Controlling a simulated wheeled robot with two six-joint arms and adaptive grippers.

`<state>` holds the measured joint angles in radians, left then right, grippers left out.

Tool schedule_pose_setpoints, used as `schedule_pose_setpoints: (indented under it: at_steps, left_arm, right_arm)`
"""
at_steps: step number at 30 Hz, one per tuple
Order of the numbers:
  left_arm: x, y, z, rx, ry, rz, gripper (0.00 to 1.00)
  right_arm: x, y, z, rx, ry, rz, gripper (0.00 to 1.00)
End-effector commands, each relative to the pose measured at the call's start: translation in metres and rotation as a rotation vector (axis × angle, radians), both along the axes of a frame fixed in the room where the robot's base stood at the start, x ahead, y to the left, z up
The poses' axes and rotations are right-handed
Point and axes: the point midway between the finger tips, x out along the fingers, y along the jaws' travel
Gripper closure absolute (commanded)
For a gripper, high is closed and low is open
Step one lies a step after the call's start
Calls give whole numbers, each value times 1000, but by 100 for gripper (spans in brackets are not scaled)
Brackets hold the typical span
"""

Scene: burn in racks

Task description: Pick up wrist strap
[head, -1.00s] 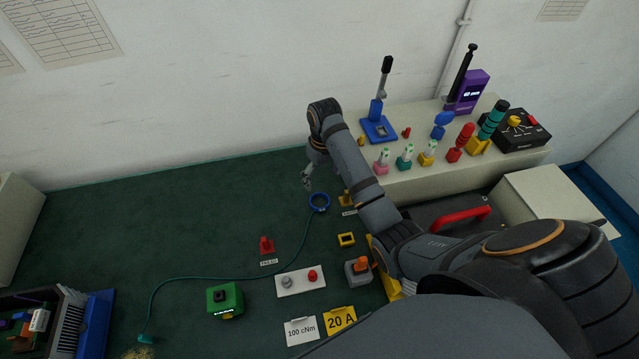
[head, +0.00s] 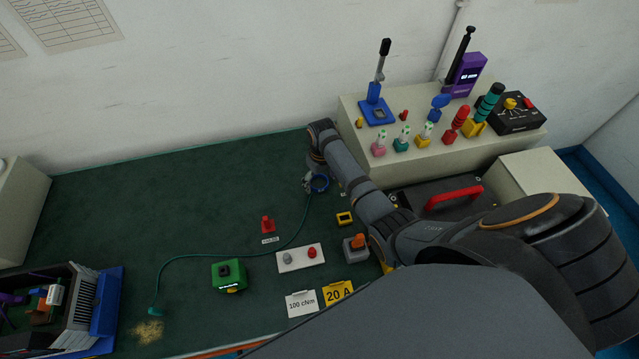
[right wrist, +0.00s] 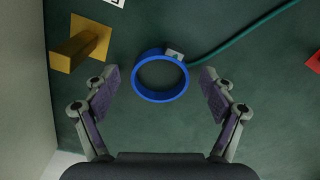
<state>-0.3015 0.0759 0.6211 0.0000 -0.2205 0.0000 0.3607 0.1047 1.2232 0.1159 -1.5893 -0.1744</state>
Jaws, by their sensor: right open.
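The wrist strap is a blue ring (head: 318,183) with a green cord, lying on the green mat near the front of the raised shelf. In the right wrist view the blue band (right wrist: 160,75) lies between and slightly beyond my right fingertips, with its cord leading off to the upper right. My right gripper (head: 309,184) is open around the band's near side; it shows wide open in the right wrist view (right wrist: 160,84). No finger clearly touches the band. The cord (head: 200,255) curves left across the mat to a plug near the front left. My left gripper is out of view.
A yellow post on a plate (right wrist: 80,47) stands close left of the band in the wrist view. A red piece (head: 267,225), yellow frame (head: 344,218), white plate with knobs (head: 300,258) and green box (head: 229,275) sit nearby.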

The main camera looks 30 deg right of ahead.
Motion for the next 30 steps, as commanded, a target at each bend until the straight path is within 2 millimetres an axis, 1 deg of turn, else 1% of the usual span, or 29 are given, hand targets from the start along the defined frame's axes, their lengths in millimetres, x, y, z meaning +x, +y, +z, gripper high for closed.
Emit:
schedule_pose_setpoints:
  at_steps: [2,5,15,18,26,30]
  left_arm:
    - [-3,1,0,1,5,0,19]
    - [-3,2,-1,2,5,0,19]
    - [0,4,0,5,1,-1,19]
    - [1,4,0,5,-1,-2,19]
    - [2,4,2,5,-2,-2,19]
    - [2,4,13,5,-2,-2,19]
  right_arm:
    - [0,0,0,0,-1,0,16]
    - [0,0,0,0,-1,0,16]
    - [0,0,0,0,-1,0,62]
    - [0,0,0,0,-1,0,74]
    - [1,0,3,-1,-1,0,74]
    - [1,-1,13,-1,-1,-1,74]
